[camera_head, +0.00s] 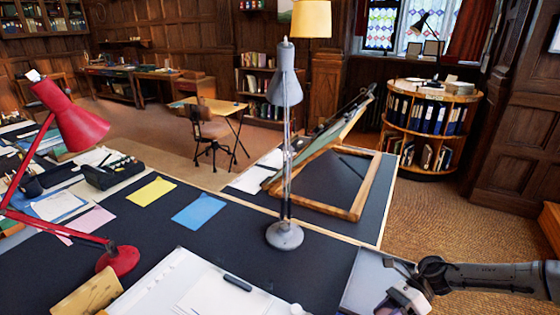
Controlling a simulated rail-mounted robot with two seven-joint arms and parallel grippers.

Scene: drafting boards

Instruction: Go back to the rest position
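My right arm comes in from the right edge at the bottom, grey and black. Its gripper (404,298) is at the bottom edge, over or beside the front right corner of the dark desk (320,257). The gripper is partly cut off by the frame, and I cannot tell whether its fingers are open or shut. A flat grey panel (368,278) lies just left of it; I cannot tell whether they touch. My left gripper is not in view.
A grey lamp (285,235) stands mid-desk, a red lamp (119,262) at left. A tilted drafting board (325,135) is behind. Yellow (151,191) and blue (198,211) sheets, white board (190,285) and pen (237,283) lie on the desk. Carpet (450,215) at right is clear.

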